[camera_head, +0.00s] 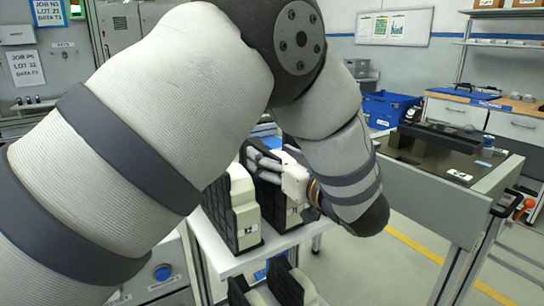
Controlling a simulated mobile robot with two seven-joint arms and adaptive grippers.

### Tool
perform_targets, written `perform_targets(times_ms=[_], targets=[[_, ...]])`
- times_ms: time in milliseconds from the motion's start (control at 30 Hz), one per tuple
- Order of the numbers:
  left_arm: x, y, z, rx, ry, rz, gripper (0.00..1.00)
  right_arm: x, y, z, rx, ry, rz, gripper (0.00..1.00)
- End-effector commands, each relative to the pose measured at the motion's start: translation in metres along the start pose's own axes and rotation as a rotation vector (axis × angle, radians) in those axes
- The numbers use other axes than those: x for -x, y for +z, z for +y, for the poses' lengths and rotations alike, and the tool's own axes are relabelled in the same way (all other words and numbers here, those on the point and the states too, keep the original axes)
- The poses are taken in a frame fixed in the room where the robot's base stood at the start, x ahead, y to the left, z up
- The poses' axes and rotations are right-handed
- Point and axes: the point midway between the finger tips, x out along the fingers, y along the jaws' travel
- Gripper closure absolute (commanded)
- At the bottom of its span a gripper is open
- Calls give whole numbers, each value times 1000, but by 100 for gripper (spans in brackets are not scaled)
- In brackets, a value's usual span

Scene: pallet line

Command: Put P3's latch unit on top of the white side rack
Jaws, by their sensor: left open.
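Black-and-cream latch units stand upright on a white rack top (222,259). The left one (243,212) carries a small label that is too small to read surely. A second unit (291,216) stands just right of it, partly hidden by my arm. My left gripper (262,161) is at the top of this second unit, its grey fingers open; I cannot tell whether they touch it. I cannot tell which unit is P3's. My right gripper is out of view.
More black-and-cream parts (287,284) sit lower, at the bottom edge. A grey workbench (435,179) with a dark top stands at right. A blue bin (388,108) is behind it. My left arm covers much of the left and middle. Open floor lies between rack and bench.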

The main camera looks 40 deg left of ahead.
Motion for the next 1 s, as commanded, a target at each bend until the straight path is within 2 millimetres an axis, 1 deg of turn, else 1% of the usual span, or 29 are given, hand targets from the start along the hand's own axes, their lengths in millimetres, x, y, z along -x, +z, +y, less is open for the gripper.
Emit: perform_targets(times_ms=[200, 300, 400, 500, 567, 1000], targets=[[59, -1, 1, -1, 5, 2, 38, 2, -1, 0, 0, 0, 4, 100], [84, 0, 0, -2, 4, 1, 38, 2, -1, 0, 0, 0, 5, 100], [101, 0, 1, -1, 3, 1, 38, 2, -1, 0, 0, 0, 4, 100], [110, 0, 0, -1, 2, 0, 38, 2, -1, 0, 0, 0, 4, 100], [112, 0, 0, -2, 1, 0, 38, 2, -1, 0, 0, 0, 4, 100], [112, 0, 0, -2, 1, 0, 38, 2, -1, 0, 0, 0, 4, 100]])
